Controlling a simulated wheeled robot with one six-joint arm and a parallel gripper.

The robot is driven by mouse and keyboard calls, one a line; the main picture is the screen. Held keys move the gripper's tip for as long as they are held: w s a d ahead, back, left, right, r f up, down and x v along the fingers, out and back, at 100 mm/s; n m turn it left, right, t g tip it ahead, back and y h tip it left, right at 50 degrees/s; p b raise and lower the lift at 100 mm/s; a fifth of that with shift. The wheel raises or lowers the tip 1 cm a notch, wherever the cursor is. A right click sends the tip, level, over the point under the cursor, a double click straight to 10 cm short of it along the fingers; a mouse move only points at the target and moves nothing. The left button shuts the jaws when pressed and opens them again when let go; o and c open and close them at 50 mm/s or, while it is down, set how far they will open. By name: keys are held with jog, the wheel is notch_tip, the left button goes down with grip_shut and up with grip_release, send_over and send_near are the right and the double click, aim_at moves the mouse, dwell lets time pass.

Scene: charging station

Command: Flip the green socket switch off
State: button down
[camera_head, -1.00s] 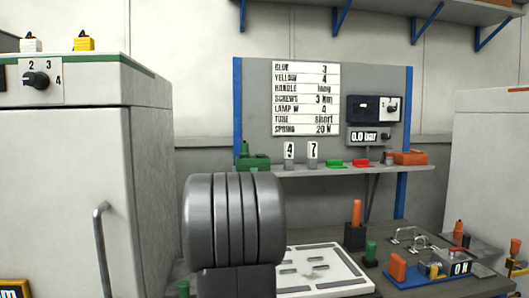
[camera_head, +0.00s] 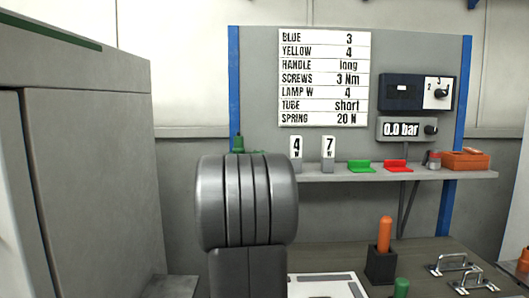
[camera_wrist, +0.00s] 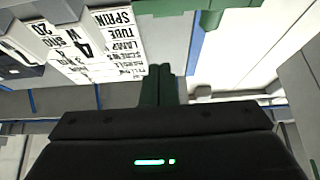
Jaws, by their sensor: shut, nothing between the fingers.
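My gripper (camera_wrist: 160,72) shows in the wrist view as two dark green fingers, closed together with nothing between them. In the head view my own grey arm hides it. A green item (camera_wrist: 200,8) is cut off at the top edge of the wrist view, beyond the fingertips and apart from them in the picture. In the head view a green upright piece (camera_head: 238,144) shows just above my arm at the shelf's left end; the rest is hidden. A small green L-shaped piece (camera_head: 360,166) lies on the shelf. I cannot tell which green thing is the socket switch, nor its setting.
The shelf (camera_head: 460,175) also carries a red piece (camera_head: 397,165), number cards and an orange box (camera_head: 465,160). A label board (camera_head: 324,78) and a pressure display (camera_head: 404,129) are above. A grey cabinet (camera_head: 85,170) stands left. Handles and an orange tool (camera_head: 385,234) are on the bench.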

aim_at(259, 152)
jog(key=shift+w, duration=0.15)
jog(key=w, duration=0.2)
jog(key=w+r+p, duration=0.1)
jog(key=w, duration=0.2)
jog(key=w+r+p, duration=0.1)
jog(key=w, duration=0.2)
jog(key=shift+s+f, duration=0.1)
jog(key=shift+f, duration=0.4)
jog(key=shift+f, duration=0.1)
